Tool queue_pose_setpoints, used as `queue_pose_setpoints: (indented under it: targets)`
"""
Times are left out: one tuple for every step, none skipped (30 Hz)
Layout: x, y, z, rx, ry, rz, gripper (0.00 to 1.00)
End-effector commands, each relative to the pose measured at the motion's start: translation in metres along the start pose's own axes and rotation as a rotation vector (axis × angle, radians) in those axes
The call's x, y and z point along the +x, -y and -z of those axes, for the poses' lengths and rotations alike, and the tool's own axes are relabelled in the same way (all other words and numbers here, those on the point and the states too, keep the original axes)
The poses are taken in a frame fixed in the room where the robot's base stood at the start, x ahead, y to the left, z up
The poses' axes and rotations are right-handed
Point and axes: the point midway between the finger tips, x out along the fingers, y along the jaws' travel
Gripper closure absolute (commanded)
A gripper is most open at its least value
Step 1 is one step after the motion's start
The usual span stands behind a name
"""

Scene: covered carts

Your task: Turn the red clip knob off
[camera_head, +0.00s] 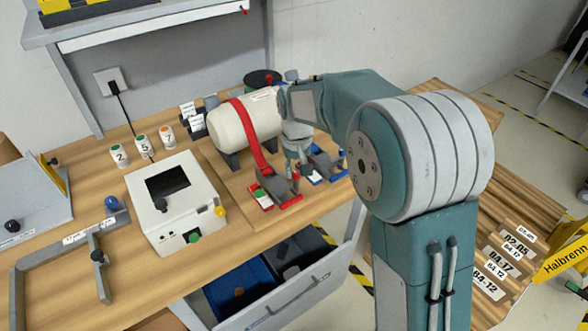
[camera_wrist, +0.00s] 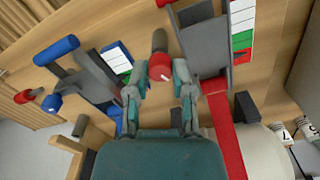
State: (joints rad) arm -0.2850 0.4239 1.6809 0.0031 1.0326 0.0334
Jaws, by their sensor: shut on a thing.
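The red clip (camera_head: 262,198) sits at the front of the wooden board, at the lower end of a red strap (camera_head: 250,140) that runs over a white cylinder (camera_head: 232,125). In the wrist view the red knob (camera_wrist: 160,67) has a round red cap with a small white mark, on a dark grey stem. My gripper (camera_wrist: 157,76) is shut on the red knob, with one finger on each side of it. In the head view my gripper (camera_head: 297,150) points down beside the red clip, and the arm hides part of this area.
A blue clip (camera_head: 325,168) stands close by on the right, with a blue handle (camera_wrist: 57,50) in the wrist view. A white box with a screen (camera_head: 175,205) stands to the left. An open drawer (camera_head: 300,300) is below the table edge.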

Motion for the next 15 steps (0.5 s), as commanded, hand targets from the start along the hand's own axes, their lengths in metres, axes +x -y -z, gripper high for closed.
queue_pose_setpoints:
  targets:
    - [0.0017,-0.0024,-0.0029,0.041,0.011,-0.005,1.00]
    - [0.0017,-0.0023,-0.0030,0.066,0.012,-0.005,1.00]
    - [0.0017,-0.0022,-0.0030,0.099,0.012,-0.005,1.00]
    - [0.0017,-0.0021,-0.0031,0.122,0.012,-0.005,1.00]
    - [0.0017,-0.0020,-0.0031,0.145,0.012,-0.005,1.00]
    - [0.0017,-0.0018,-0.0032,0.173,0.012,-0.005,1.00]
    - [0.0018,-0.0017,-0.0032,0.193,0.012,-0.005,1.00]
    - [0.0018,-0.0015,-0.0032,0.212,0.012,-0.005,1.00]
    - [0.0018,-0.0013,-0.0032,0.236,0.012,-0.005,1.00]
    - [0.0018,-0.0012,-0.0032,0.252,0.012,-0.006,1.00]
    - [0.0019,-0.0011,-0.0033,0.268,0.012,-0.006,1.00]
    - [0.0019,-0.0009,-0.0033,0.286,0.012,-0.006,1.00]
    - [0.0019,-0.0007,-0.0033,0.299,0.012,-0.006,1.00]
    - [0.0019,-0.0006,-0.0033,0.310,0.012,-0.006,1.00]
    - [0.0019,-0.0004,-0.0033,0.325,0.012,-0.006,1.00]
